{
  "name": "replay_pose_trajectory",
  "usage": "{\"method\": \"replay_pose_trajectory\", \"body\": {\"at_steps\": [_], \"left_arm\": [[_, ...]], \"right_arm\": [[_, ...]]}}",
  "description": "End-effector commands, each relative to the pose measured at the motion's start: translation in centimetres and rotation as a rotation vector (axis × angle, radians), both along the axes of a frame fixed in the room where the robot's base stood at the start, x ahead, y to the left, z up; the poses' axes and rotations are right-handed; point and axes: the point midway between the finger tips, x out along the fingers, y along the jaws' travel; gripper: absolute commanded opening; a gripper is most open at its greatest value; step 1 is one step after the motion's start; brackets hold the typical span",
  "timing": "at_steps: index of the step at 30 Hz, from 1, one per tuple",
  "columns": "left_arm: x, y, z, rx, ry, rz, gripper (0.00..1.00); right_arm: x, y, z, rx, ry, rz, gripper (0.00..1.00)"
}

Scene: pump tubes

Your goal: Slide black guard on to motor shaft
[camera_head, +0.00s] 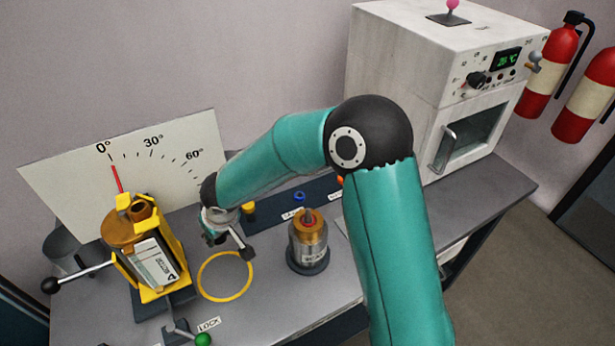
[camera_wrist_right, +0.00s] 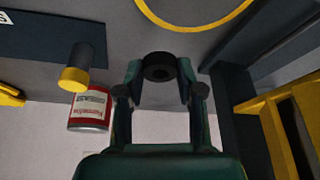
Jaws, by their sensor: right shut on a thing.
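My right gripper (camera_wrist_right: 160,80) is shut on a small black ring-shaped part, the black guard (camera_wrist_right: 158,67), held between its two fingertips in the wrist view. In the head view, my right arm reaches left and its gripper (camera_head: 236,242) is over the bench; a dark piece (camera_head: 248,254) at its tip looks like the guard, by the yellow ring's edge. My left gripper is not in view.
A yellow vise (camera_head: 178,245) holding a copper-coloured part stands left, before an angle board (camera_head: 130,160). A yellow circle (camera_head: 203,293) marks the grey bench. A white oven (camera_head: 415,90) stands at the back right. The wrist view shows a red tin (camera_wrist_right: 90,110) and a yellow-ended cylinder (camera_wrist_right: 76,68).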

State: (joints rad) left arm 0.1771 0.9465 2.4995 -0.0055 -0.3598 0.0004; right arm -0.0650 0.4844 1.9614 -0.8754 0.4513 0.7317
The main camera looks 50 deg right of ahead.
Motion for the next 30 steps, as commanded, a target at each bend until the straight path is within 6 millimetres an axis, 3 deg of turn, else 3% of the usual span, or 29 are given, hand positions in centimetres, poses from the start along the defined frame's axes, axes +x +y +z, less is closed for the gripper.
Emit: {"method": "replay_pose_trajectory", "body": {"at_steps": [5,13,21,30], "left_arm": [[0.0,0.0,0.1,0.000,0.000,0.000,0.40],[0.0,0.0,0.7,0.000,-0.001,-0.001,0.40],[0.0,0.0,1.6,0.000,-0.001,-0.001,0.40],[0.0,0.0,2.5,0.000,-0.001,-0.001,0.40]], "right_arm": [[-0.4,-1.3,0.5,0.001,0.000,-0.009,0.20],[-2.8,-7.1,4.4,0.003,-0.006,0.040,0.20],[-8.5,-13.0,10.6,0.002,-0.007,0.225,0.20],[-14.6,-14.7,17.6,0.000,-0.005,0.527,0.20]]}}
